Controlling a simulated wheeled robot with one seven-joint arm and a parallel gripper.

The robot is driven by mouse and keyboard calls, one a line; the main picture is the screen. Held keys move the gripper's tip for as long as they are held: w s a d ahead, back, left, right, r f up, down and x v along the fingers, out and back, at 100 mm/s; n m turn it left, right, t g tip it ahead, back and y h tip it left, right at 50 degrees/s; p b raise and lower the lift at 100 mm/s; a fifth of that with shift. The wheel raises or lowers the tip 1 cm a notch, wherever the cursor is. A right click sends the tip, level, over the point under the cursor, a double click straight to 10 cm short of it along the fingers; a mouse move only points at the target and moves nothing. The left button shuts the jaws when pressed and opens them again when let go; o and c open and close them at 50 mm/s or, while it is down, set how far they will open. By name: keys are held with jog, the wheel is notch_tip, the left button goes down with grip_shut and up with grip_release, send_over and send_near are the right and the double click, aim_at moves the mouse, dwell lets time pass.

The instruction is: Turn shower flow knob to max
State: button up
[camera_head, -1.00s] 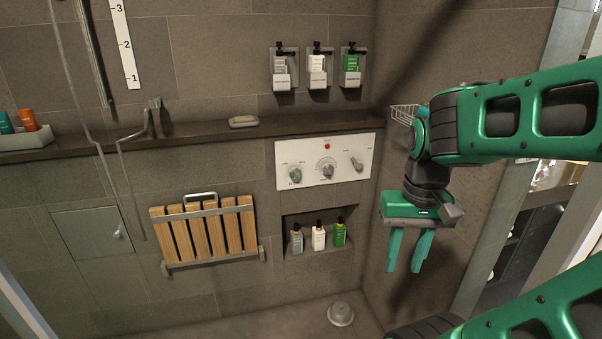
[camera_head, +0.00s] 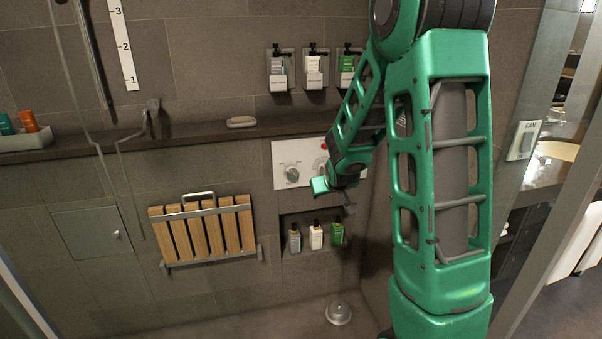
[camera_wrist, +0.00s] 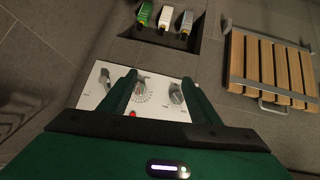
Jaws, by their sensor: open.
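The white control panel (camera_head: 281,152) is on the back wall, partly hidden by my arm. Its left knob (camera_head: 292,174) shows clear in the head view; the middle knob is partly covered and the right one is hidden. In the wrist view, which is turned about upside down, the panel (camera_wrist: 160,108) shows a middle dial knob (camera_wrist: 140,88), another knob (camera_wrist: 177,97) to its right and a lever-like knob (camera_wrist: 104,77) at left. My gripper (camera_wrist: 159,76) is open and empty, its fingers pointing toward the panel. The labels are too small to read; contact cannot be told.
A dark shelf (camera_head: 190,135) with a soap dish (camera_head: 241,122) runs above the panel. Below are a niche with bottles (camera_head: 316,236) and a folded wooden seat (camera_head: 205,232). Wall dispensers (camera_head: 312,72) hang above. A right side wall is close to my arm.

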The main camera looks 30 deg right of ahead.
jog(key=w+f+n+t, duration=0.1)
jog(key=w+f+t, duration=0.25)
jog(key=w, duration=0.55)
jog(key=n+t, duration=0.1)
jog(key=t, duration=0.5)
send_near(293, 173)
jog(key=shift+g, duration=0.25)
jog(key=x, duration=0.9)
jog(key=shift+w+a+r, duration=0.1)
jog(key=shift+r, duration=0.05)
